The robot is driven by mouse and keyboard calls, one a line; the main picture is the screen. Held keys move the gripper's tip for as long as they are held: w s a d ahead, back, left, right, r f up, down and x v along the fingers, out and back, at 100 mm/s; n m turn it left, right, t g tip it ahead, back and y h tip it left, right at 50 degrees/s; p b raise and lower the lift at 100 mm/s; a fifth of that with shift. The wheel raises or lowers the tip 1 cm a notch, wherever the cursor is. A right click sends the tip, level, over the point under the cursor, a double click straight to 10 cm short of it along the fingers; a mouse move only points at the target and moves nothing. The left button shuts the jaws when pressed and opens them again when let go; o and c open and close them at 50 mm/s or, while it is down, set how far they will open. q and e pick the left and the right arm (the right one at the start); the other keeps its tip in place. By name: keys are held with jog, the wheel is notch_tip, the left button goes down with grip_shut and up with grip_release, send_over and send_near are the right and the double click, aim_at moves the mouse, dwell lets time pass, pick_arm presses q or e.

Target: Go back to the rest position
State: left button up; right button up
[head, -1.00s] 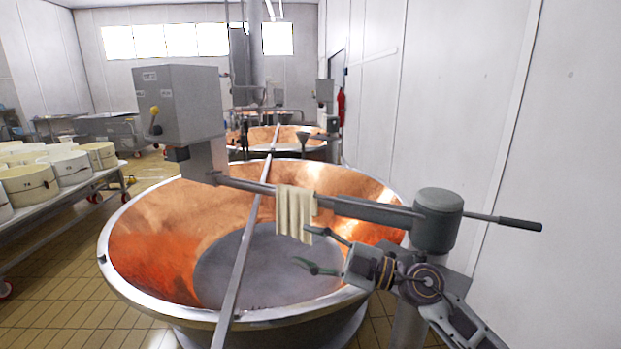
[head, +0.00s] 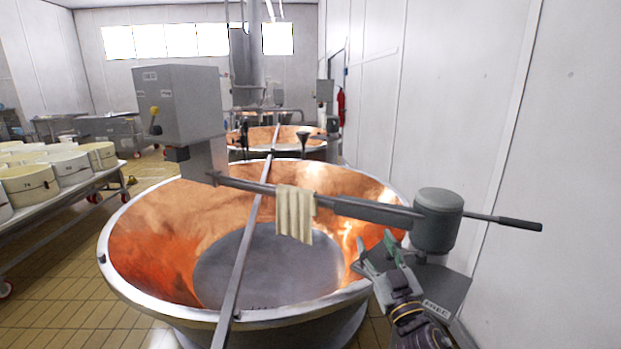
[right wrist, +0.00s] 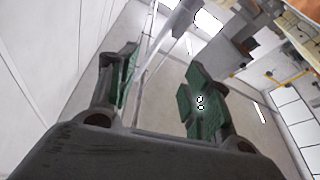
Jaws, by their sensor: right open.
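My right gripper (head: 374,254) is at the right rim of the near copper vat, just below the metal bar and beside its round grey post. Its fingers point up and away from me. In the right wrist view its two green-padded fingers (right wrist: 160,95) stand apart with nothing between them. A pale cloth (head: 295,213) hangs over the metal bar (head: 350,207), left of the gripper and apart from it. My left gripper is not in view.
The large copper vat (head: 150,225) fills the middle, with a long pole across it. A grey box (head: 178,105) stands at its back left. A table with round white cheese moulds (head: 28,183) is at the left. A white wall (head: 540,150) closes the right side.

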jog(key=s+d+f+m+g+h, duration=0.2)
jog(key=s+d+f+g+h, duration=0.15)
jog(key=f, duration=0.65)
jog(key=s+d+f+m+g+h, duration=0.3)
jog(key=s+d+f+g, duration=0.15)
jog(key=f, duration=0.55)
jog(key=s+a+f+n+g+y, duration=0.1)
jog(key=s+f+g, duration=0.45)
jog(key=s, duration=0.35)
jog(key=s+f+n+g+y, duration=0.1)
jog(key=s+f+g, duration=0.3)
jog(key=s+f, duration=0.4)
jog(key=s+d+f+g, duration=0.1)
jog(key=s+f, duration=0.1)
jog(key=f, duration=1.4)
jog(key=s+d+f, duration=0.1)
jog(key=f, duration=1.5)
jog(key=s+d+f, duration=0.4)
jog(key=s+f, duration=0.5)
jog(key=s, duration=0.1)
jog(key=s+d+f+g, duration=0.1)
jog(key=s+d+f, duration=0.3)
jog(key=s+f, duration=0.6)
jog(key=shift+s+d+f+h, duration=0.15)
jog(key=shift+s+f+h, duration=0.1)
jog(key=shift+h, duration=0.1)
